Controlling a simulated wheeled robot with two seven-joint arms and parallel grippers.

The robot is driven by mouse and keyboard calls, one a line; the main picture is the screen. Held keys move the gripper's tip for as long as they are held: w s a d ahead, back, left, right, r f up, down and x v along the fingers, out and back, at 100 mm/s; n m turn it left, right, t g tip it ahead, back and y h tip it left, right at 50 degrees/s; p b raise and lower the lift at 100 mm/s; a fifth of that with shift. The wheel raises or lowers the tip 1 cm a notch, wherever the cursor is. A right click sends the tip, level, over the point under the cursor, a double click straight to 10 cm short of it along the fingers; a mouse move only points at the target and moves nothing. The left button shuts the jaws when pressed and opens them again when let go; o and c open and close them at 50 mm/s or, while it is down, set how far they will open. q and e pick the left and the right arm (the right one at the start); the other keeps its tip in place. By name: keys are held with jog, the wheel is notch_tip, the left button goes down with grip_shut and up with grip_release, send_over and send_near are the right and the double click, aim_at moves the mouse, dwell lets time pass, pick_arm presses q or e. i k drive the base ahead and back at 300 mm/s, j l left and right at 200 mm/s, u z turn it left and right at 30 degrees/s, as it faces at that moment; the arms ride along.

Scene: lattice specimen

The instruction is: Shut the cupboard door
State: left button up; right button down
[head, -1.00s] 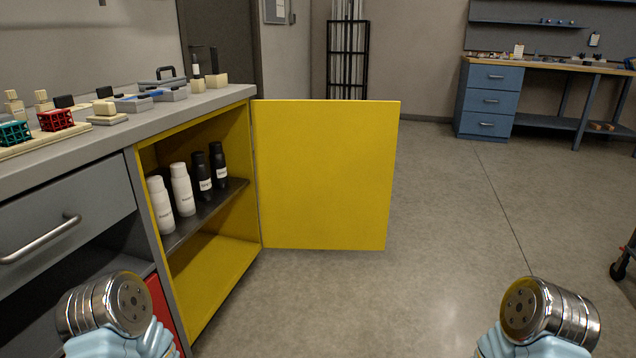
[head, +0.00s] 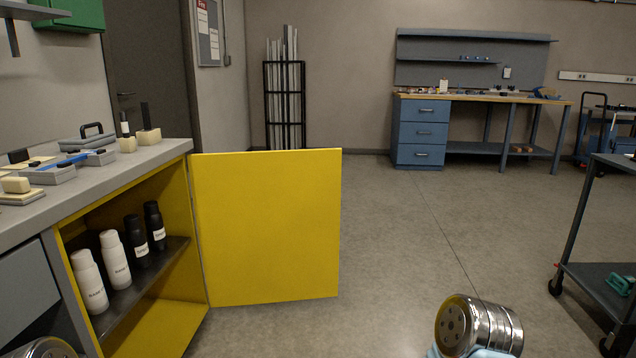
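The yellow cupboard door (head: 266,228) stands wide open in the head view, hinged at the far side of the cupboard opening and swung out to the right. The yellow cupboard (head: 172,325) under the grey counter is open. Its shelf holds two white bottles (head: 115,260) and two black bottles (head: 155,226). Only rounded metal parts of my arms show at the bottom left and bottom right edges. Neither gripper's fingers are in view. Nothing of mine touches the door.
The grey counter (head: 150,160) carries small trays and blocks along the left. A dark cart (head: 600,272) stands at the right. A blue drawer workbench (head: 421,133) and a black rack (head: 284,104) stand at the back. The floor right of the door is clear.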

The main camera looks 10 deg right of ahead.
aim_at(268, 221)
jog(key=i+l, duration=0.3)
jog(key=i, duration=0.2)
jog(key=i+l, duration=0.25)
jog(key=i, duration=0.25)
jog(key=i+l, duration=0.3)
jog(key=i, duration=0.15)
jog(key=i+u, duration=0.05)
